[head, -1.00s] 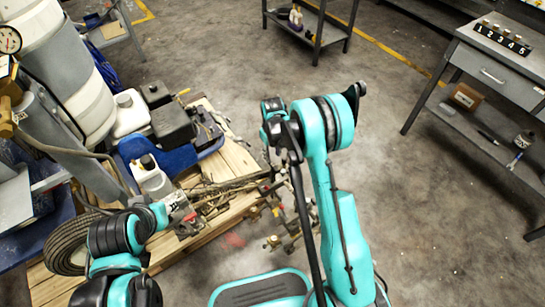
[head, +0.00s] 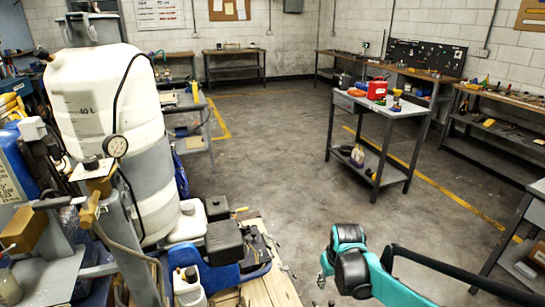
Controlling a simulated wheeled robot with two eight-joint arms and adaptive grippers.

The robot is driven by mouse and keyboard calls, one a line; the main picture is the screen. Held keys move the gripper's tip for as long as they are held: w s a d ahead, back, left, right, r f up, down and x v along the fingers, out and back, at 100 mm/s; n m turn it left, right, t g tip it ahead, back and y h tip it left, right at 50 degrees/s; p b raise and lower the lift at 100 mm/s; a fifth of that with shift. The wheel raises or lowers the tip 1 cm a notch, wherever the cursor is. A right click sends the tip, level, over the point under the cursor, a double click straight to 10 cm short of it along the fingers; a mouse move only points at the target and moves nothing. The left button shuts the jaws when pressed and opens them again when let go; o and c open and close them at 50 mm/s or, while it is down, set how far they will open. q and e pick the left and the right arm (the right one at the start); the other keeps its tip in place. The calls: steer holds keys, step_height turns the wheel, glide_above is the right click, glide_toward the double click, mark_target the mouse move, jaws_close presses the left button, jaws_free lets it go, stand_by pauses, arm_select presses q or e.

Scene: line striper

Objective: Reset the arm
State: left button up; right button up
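My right arm comes in at the lower right in the head view, with its teal and black joint raised above the floor. Only small parts of my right gripper (head: 321,300) show at the bottom edge, below that joint. Whether its fingers are open or shut cannot be made out, and I see nothing clearly held. My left arm and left gripper are out of view. The line striper stands at the lower left, with a blue body (head: 222,278), a black engine block (head: 224,242) and a large white tank (head: 100,95).
A wooden pallet (head: 262,290) lies under the striper. A grey cart (head: 378,112) with a red can (head: 377,90) stands right of centre. Benches line the back and right walls. A grey table (head: 535,212) is at the right edge. The middle floor is clear.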

steer(key=s+r+m+t, duration=0.1)
steer(key=s+r, duration=0.3)
steer(key=s, duration=0.6)
steer(key=s+r+m+t, duration=0.1)
steer(key=s+r+t, duration=0.2)
steer(key=s, duration=0.7)
steer(key=shift+r+m+t, duration=0.3)
steer(key=shift+r, duration=0.15)
